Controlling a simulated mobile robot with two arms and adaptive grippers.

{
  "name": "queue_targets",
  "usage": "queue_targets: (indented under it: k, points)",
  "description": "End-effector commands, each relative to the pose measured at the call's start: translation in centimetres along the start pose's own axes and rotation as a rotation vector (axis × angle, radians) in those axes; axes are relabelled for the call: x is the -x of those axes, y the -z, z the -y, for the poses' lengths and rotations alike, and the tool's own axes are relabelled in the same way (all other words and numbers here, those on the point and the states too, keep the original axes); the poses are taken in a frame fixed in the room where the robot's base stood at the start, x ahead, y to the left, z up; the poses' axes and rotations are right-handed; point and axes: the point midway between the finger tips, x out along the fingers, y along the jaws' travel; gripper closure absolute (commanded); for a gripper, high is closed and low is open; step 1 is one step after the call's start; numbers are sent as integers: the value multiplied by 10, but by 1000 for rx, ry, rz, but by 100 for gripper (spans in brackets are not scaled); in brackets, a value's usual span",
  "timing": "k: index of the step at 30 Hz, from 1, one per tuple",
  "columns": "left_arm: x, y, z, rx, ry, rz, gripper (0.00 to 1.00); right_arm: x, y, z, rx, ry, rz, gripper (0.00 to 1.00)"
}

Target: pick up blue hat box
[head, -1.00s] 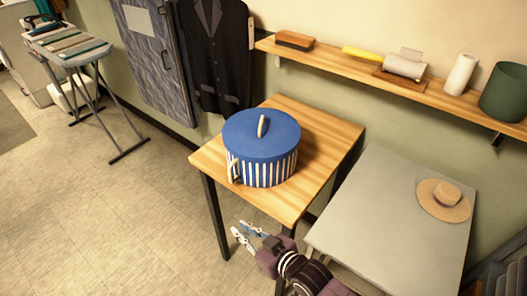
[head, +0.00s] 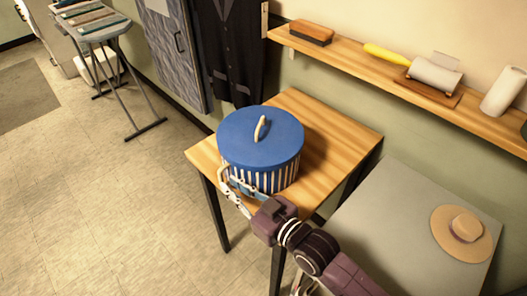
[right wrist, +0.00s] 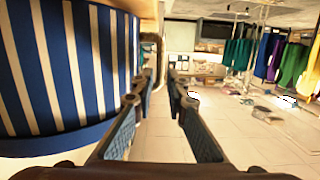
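The blue hat box (head: 262,140) is a round box with a plain blue lid, a cream lid handle and blue-and-white striped sides. It stands upright on the wooden table (head: 335,140). My right gripper (head: 232,187) is at the box's near left side, around its cream side handle. In the right wrist view, the striped side of the box (right wrist: 75,60) fills the left. The side handle (right wrist: 154,48) shows close to the left fingertip, and the fingers stand apart with a gap between them (right wrist: 161,82). Exact contact with the handle cannot be told. My left gripper is not in view.
A grey table (head: 385,225) with a straw hat (head: 462,233) stands at the right. A wall shelf (head: 400,85) holds a brush (head: 311,32), a yellow-handled item and rolls. An ironing board (head: 90,28) stands at the back left. The floor at left is clear.

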Motion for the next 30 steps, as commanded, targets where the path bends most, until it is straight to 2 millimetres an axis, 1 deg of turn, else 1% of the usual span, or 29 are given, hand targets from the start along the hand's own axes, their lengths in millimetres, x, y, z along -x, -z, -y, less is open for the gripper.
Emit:
queue_targets:
  k: [1,3,6,10,13,18,22,24,26,30]
  points:
    - [2,-8,3,-1,3,11,31,-5,1,0,0,0,-1,86]
    - [5,-15,5,-1,6,22,31,-12,1,0,0,0,-1,86]
    - [10,-20,8,-1,9,31,31,-25,0,-1,1,0,0,86]
    - [12,-18,7,-1,8,28,31,-42,-1,-1,1,-1,-1,86]
    - [13,-12,5,1,5,19,31,-51,-2,-1,1,-1,0,86]
    - [13,2,0,3,0,0,31,-55,-3,-1,1,0,0,86]
    - [13,3,-2,2,-2,-3,31,-54,-3,-1,2,0,0,86]
    - [13,3,-2,2,-2,-2,31,-54,-3,-1,2,0,0,94]
    - [13,2,-2,1,-2,-1,31,-54,-3,-1,2,0,0,100]
    - [13,0,-2,1,-2,2,31,-54,-3,-1,2,-1,0,100]
